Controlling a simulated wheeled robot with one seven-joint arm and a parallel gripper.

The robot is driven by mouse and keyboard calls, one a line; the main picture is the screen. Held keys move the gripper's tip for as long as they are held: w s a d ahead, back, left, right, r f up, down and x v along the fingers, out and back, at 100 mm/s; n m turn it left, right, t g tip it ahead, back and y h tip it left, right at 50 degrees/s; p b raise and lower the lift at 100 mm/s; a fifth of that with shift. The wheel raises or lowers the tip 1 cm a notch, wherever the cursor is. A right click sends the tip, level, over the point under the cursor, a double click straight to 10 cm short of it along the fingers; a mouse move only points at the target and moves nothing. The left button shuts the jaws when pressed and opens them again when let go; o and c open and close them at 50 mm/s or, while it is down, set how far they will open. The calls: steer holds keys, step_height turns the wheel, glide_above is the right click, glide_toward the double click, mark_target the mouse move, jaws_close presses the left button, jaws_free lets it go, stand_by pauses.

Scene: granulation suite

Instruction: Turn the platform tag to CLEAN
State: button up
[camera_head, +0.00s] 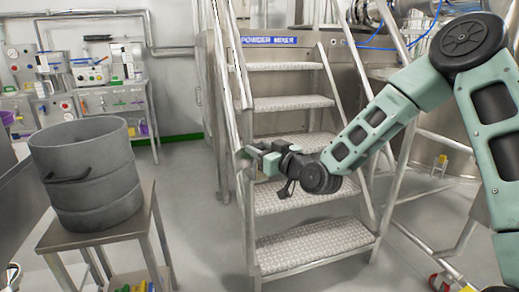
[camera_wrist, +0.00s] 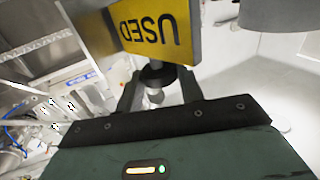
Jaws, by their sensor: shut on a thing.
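The platform tag (camera_wrist: 160,28) is a yellow plate at the top of the wrist view. It reads USED in black letters, upside down in this view. A dark round knob with a pale metal stem (camera_wrist: 154,88) sits just below the tag. My gripper (camera_wrist: 158,80) has its two dark fingers on either side of this knob and is shut on it. In the head view my gripper (camera_head: 254,154) is at the left rail of the steps. The tag cannot be made out clearly there. No CLEAN wording is visible.
Metal steps (camera_head: 290,104) with handrails rise behind my arm under a blue POWDER MIXER sign (camera_head: 269,40). A grey drum (camera_head: 85,165) stands on a steel table (camera_head: 110,226) at left. A bench (camera_head: 112,101) is at the back left. Open floor lies between.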

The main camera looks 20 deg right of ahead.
steer(key=n+g+y, duration=0.1)
steer(key=y, duration=0.1)
steer(key=n+g+y+p, duration=0.1)
steer(key=shift+w+d+r+n+y, duration=0.15)
steer(key=shift+d+n+y, duration=0.15)
steer(key=shift+n+y, duration=0.1)
steer(key=n+g+y+p, duration=0.2)
steer(key=p, duration=0.1)
steer(key=shift+w+d+g+y, duration=0.1)
steer(key=shift+w+g+y, duration=0.05)
steer(key=shift+g+y, duration=0.2)
steer(key=shift+w+n+g+y+p, duration=0.1)
steer(key=shift+n+g+y+p, duration=1.25)
steer(key=shift+n+g, duration=0.45)
steer(key=shift+g, duration=0.35)
steer(key=o, duration=1)
steer(key=shift+d, duration=0.15)
steer(key=v, duration=1.7)
steer(key=shift+d+f+p, duration=0.1)
steer(key=shift+f+p, duration=0.2)
